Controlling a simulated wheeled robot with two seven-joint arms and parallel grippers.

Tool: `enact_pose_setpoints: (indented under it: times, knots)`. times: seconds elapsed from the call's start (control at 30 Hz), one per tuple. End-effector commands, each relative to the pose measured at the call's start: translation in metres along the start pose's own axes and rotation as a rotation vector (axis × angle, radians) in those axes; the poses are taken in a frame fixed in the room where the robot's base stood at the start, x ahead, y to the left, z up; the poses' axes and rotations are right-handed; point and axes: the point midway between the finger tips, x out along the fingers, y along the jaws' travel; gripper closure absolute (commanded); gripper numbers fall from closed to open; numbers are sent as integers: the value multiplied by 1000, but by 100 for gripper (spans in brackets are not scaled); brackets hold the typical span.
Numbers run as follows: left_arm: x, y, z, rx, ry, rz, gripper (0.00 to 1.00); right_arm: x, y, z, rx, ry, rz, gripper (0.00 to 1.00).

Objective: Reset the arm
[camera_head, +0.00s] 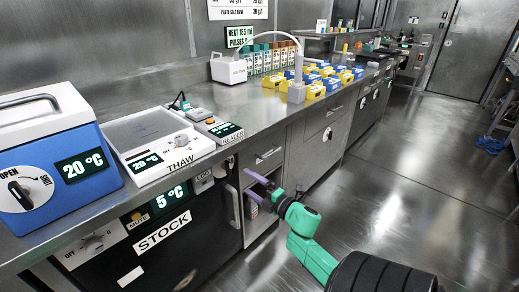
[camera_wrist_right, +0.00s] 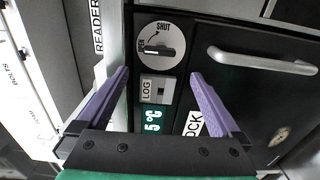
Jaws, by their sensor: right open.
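My right arm reaches in from the lower right of the head view. Its gripper (camera_head: 252,185) has two purple fingers spread apart with nothing between them. It is in front of the bench, near the right side of the STOCK unit (camera_head: 160,232). In the right wrist view the open gripper (camera_wrist_right: 160,76) faces the STOCK unit's front, with an OPEN/SHUT dial (camera_wrist_right: 160,45), a LOG panel (camera_wrist_right: 157,90) and a 5 °C display (camera_wrist_right: 152,120) beyond and between the fingers. My left gripper is in neither view.
The bench carries a blue 20 °C box (camera_head: 85,165), a THAW unit (camera_head: 150,140), a READER (camera_head: 222,130) and yellow and blue blocks. A metal handle (camera_wrist_right: 262,63) crosses the STOCK front. Open floor (camera_head: 400,190) lies to the right.

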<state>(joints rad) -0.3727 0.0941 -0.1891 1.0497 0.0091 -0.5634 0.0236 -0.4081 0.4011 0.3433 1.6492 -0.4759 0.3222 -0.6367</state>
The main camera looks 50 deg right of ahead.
Motion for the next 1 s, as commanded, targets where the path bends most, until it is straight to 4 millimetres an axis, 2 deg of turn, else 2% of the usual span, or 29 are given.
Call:
enact_pose_setpoints:
  times: [0.03,0.1,0.23,0.83,0.87,0.93,0.97,1.0]
  knots:
    - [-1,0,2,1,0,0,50,-14,0,0,2,-1,-4,0]
    - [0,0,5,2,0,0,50,-28,-1,0,2,-1,-3,0]
    - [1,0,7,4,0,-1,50,-42,0,0,0,0,-1,0]
    - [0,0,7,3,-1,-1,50,-43,-2,1,10,-4,-7,0]
    - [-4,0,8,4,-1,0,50,-44,-5,2,28,-12,-19,0]
    - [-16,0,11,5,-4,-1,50,-46,-25,5,119,-50,-80,0]
    - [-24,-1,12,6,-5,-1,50,-49,-39,6,181,-77,-123,0]
    - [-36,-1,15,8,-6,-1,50,-56,-64,6,280,-122,-194,0]
